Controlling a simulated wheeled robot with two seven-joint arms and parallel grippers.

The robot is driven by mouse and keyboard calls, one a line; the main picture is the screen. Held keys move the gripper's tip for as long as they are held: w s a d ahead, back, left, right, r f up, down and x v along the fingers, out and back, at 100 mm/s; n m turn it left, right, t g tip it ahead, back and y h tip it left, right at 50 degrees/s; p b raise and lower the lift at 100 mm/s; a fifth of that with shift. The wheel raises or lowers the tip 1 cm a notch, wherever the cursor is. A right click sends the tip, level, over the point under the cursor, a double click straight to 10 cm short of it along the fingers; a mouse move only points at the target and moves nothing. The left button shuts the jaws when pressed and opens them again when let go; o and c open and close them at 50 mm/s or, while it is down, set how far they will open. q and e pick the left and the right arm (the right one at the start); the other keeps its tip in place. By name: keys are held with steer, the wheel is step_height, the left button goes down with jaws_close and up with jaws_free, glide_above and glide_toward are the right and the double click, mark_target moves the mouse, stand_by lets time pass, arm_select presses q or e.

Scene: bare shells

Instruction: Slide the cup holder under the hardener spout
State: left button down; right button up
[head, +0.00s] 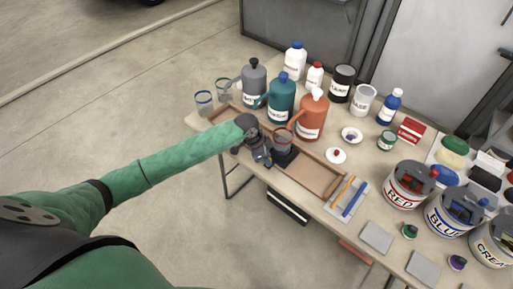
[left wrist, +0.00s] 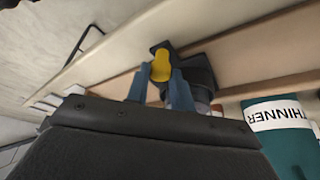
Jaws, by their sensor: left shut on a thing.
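The dark cup holder (head: 286,160) sits in a long wooden track (head: 318,178) on the table, with a clear red-rimmed cup (head: 283,142) on it. It stands in front of the gap between the teal jug (head: 281,98) and the orange jug (head: 312,116). A grey jug (head: 251,82) stands further left. The left wrist view shows the teal jug (left wrist: 280,120) marked THINNER; I cannot read which jug is the hardener. My left gripper (head: 266,160) is shut on the holder's yellow knob (left wrist: 162,66), its blue fingers (left wrist: 160,88) on either side. My right gripper is out of view.
Two clear cups (head: 204,102) stand at the table's left end. Several bottles and cans are behind the jugs. Paint cans (head: 408,187) stand at the right. Two sticks (head: 348,196) lie beyond the track's right end. The track right of the holder is clear.

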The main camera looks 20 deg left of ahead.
arm_select(q)
steer(key=shift+s+d, duration=0.35)
steer(key=shift+d, duration=0.45)
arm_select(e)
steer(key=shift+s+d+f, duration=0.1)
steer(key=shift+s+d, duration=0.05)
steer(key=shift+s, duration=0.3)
arm_select(q)
steer(key=c, duration=1.2)
jaws_free()
steer(key=shift+c, duration=0.2)
steer(key=shift+r, duration=0.1)
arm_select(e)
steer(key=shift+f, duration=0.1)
arm_select(q)
steer(key=shift+a+r, duration=0.15)
steer(key=shift+r, duration=0.1)
steer(key=b+v, duration=0.2)
steer(key=v, duration=0.5)
steer(key=shift+b, duration=0.4)
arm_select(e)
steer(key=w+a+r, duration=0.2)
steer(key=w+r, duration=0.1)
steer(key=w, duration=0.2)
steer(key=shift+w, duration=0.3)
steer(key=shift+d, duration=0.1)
